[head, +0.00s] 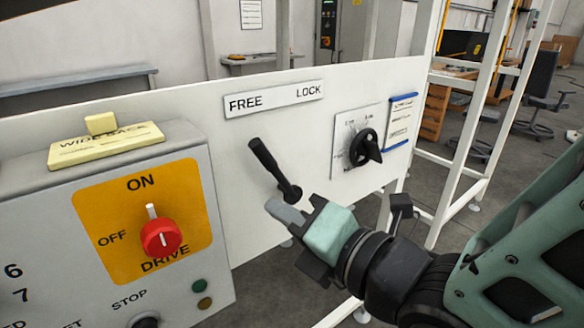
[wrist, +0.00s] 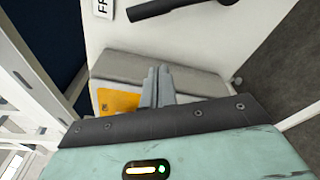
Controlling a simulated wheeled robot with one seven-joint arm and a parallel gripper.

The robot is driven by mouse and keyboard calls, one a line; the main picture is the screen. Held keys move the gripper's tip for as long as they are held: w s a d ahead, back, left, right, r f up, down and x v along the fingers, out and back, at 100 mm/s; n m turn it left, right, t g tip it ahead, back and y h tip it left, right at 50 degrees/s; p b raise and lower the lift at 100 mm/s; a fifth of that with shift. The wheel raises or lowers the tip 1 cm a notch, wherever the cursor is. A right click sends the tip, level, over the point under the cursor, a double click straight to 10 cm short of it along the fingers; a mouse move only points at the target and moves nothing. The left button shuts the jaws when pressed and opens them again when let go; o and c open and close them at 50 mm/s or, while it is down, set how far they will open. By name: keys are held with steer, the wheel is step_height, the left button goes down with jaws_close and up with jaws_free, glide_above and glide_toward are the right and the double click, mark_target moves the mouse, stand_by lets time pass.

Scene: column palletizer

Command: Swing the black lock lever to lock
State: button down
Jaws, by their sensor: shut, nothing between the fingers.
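The black lock lever (head: 268,162) is on the white panel in the head view, below the FREE / LOCK label (head: 273,99). It leans up and to the left from its pivot, toward the word FREE. My gripper (head: 275,208) is shut and empty, with its fingertips just below and left of the lever's pivot in the picture. I cannot tell whether they touch it. In the wrist view, the lever (wrist: 170,7) crosses the top edge, apart from my shut gripper's fingertips (wrist: 158,72), and part of it is cut off.
A black rotary knob (head: 365,148) is right of the lever. White frame posts (head: 466,120) stand farther right.

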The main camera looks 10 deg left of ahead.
mark_target(271, 168)
stand_by(0.3)
steer(key=w+a+r+p, duration=0.1)
steer(key=w+a+p, duration=0.3)
steer(key=w, duration=0.3)
steer(key=shift+w+a+r, duration=0.15)
steer(key=shift+w+a, duration=0.15)
steer(key=shift+a, duration=0.45)
steer(key=shift+w+r, duration=0.1)
